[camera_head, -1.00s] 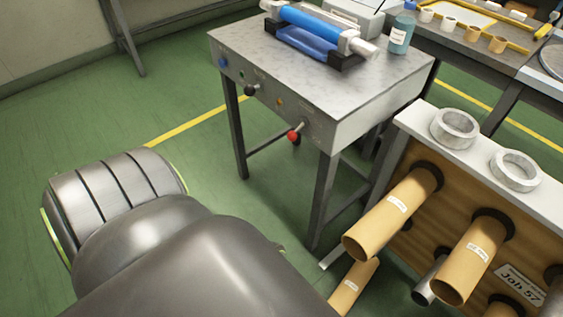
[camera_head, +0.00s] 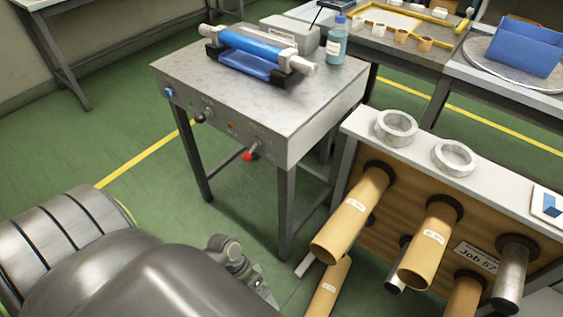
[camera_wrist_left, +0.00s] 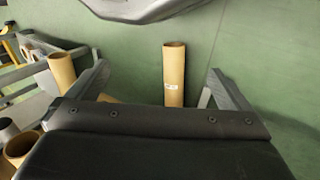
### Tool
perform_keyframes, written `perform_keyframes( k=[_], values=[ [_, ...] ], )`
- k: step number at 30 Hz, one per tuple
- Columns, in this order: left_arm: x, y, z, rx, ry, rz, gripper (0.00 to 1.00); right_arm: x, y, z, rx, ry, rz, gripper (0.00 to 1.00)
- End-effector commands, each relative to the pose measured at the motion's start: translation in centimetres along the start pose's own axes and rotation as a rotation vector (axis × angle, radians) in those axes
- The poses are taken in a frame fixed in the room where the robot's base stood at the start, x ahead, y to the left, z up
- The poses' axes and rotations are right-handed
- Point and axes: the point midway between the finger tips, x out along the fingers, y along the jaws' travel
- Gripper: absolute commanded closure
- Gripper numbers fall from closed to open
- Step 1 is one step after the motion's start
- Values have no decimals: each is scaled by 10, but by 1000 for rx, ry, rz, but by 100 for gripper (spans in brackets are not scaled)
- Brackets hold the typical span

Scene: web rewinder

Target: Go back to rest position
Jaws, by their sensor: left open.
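My left gripper (camera_wrist_left: 157,75) is open in the left wrist view, with its two fingers wide apart and nothing held between them. A brown cardboard core with a label (camera_wrist_left: 174,75) shows beyond the gap, apart from the fingers, over green floor. In the head view, a large grey link of my arm fills the lower left. A small jointed grey part of mine shows at the lower middle, cut by the bottom edge, left of the cores; I cannot tell its jaws there. My right gripper is not in view.
A grey machine table (camera_head: 270,107) bears a blue roller (camera_head: 252,45). A rack (camera_head: 500,195) at right has projecting cardboard cores (camera_head: 352,215) and rings (camera_head: 396,126) on top. A bottle (camera_head: 336,45) stands at the table's back. Green floor (camera_head: 140,195) is clear at left.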

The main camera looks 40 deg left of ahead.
Motion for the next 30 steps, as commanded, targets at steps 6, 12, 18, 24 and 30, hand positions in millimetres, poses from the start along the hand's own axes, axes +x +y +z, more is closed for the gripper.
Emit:
perform_keyframes(
  k=[6, 12, 18, 24, 30],
  values=[
    [2, -2, 1, -6, 1, -7, 0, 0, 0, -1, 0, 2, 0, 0],
    [31, -38, 21, -96, 35, -164, 0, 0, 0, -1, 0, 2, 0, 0],
    [66, -89, 62, -145, 92, -422, 0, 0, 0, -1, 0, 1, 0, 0],
    [71, -105, 91, -107, 126, -561, 0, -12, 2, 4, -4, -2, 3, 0],
    [61, -104, 112, -92, 125, -571, 0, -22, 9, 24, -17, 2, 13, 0]
  ],
)
